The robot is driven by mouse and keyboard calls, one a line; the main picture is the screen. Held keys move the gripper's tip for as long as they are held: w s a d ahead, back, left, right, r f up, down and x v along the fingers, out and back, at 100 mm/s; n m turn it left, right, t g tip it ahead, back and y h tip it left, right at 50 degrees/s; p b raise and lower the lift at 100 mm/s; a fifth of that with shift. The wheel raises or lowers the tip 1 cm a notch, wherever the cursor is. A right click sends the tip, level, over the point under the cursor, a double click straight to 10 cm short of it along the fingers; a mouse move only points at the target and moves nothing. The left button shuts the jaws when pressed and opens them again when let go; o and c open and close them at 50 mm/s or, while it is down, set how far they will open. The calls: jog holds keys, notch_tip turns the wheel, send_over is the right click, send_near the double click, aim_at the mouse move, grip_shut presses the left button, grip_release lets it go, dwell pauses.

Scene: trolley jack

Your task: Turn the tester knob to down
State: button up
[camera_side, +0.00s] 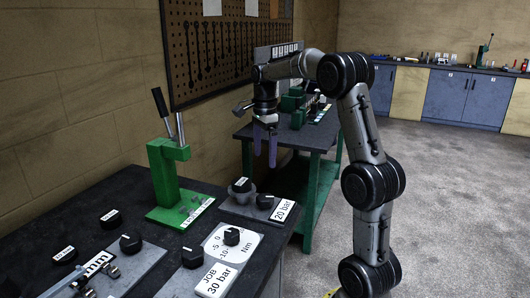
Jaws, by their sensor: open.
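Several black knobs stand on the dark bench (160,210). One knob (241,185) with a white label sits on a round grey body, beside a smaller knob (264,201) on the grey plate marked "20 bar" (284,210). Another knob (231,236) sits on a white dial marked in Nm (215,243). I cannot tell which is the tester knob; the labels on the knobs are too small to read. My gripper (265,152) points down with its purple fingers apart and empty. It hangs above the far end of the bench, touching no knob.
A green press-like jack (163,178) with an upright black-gripped lever stands left of my gripper. A "JOB 30 bar" card (215,281) lies at the front. A second green-legged table (320,140) stands behind. A pegboard (225,45) hangs on the wall.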

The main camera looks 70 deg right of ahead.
aim_at(265, 197)
jog(key=n, duration=0.9)
jog(key=shift+r, duration=0.1)
jog(key=shift+n, duration=0.3)
jog(key=w+n+g, duration=0.1)
jog(key=n, duration=0.4)
jog(key=w+f+n+g, duration=0.1)
jog(key=w+n+g, duration=0.1)
jog(key=n, duration=0.2)
jog(key=w+f+n+g, duration=0.1)
jog(key=w+n, duration=0.1)
jog(key=n, duration=0.3)
jog(key=shift+w+d+n+g+y, duration=0.15)
jog(key=shift+d+n+g+y, duration=0.15)
jog(key=shift+d, duration=0.05)
jog(key=x, duration=1.3)
jog(key=shift+w+f, duration=0.1)
jog(key=shift+f, duration=0.05)
